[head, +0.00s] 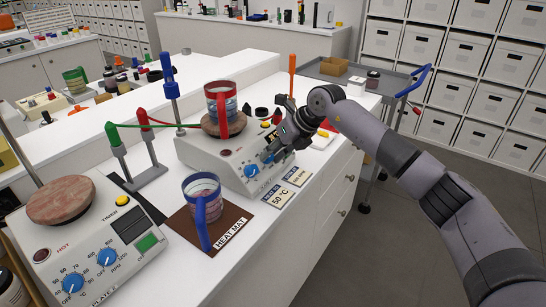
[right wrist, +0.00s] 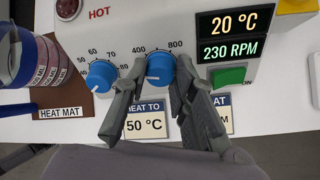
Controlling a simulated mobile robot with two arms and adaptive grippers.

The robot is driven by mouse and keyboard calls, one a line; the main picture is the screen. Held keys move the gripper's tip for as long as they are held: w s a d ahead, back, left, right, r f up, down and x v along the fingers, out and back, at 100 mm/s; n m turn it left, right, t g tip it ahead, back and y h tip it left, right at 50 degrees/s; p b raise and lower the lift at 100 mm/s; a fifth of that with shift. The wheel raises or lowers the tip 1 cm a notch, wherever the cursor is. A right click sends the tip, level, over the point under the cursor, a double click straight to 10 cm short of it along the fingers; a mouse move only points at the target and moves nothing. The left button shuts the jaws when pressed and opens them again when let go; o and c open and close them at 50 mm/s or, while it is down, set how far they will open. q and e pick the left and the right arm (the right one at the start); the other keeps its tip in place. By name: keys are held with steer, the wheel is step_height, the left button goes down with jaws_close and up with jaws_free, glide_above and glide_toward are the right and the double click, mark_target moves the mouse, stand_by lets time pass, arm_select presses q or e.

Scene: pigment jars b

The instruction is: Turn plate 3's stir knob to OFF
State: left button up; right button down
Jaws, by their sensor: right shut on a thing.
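The hot plate (head: 205,160) at the middle of the head view carries two blue knobs on its front panel. In the right wrist view, the stir knob (right wrist: 160,67), with 400 and 800 beside it, sits between the fingers of my right gripper (right wrist: 158,76). The gripper is shut on it, with a finger on each side. The knob's white mark points to the lower left. The heat knob (right wrist: 101,75) is to its left, apart from the fingers. The display (right wrist: 228,36) reads 20 °C and 230 RPM. My left gripper is not in view.
A red-handled beaker (head: 221,104) stands on this plate's round top. A blue-handled beaker (head: 203,192) stands on the brown heat mat (head: 232,226) in front. A "50 °C" card (right wrist: 145,124) lies below the knobs. Another hot plate (head: 88,240) is at the left.

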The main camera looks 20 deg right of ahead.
steer(key=n+b, duration=0.1)
steer(key=n, duration=0.1)
steer(key=n+b, duration=0.1)
steer(key=n, duration=0.1)
steer(key=shift+f+t+h, duration=0.2)
steer(key=shift+t+h, duration=0.1)
steer(key=shift+h, duration=0.1)
steer(key=n+b, duration=0.1)
steer(key=n, duration=0.1)
steer(key=n+b, duration=0.2)
steer(key=shift+s+a+r+n+t+h, duration=0.1)
steer(key=shift+n+t+h, duration=0.2)
steer(key=shift+h, duration=0.1)
steer(key=c, duration=1.3)
jaws_free()
steer(key=shift+r, duration=0.1)
steer(key=shift+r, duration=0.15)
steer(key=v, duration=1.1)
steer(key=shift+s+r, duration=0.25)
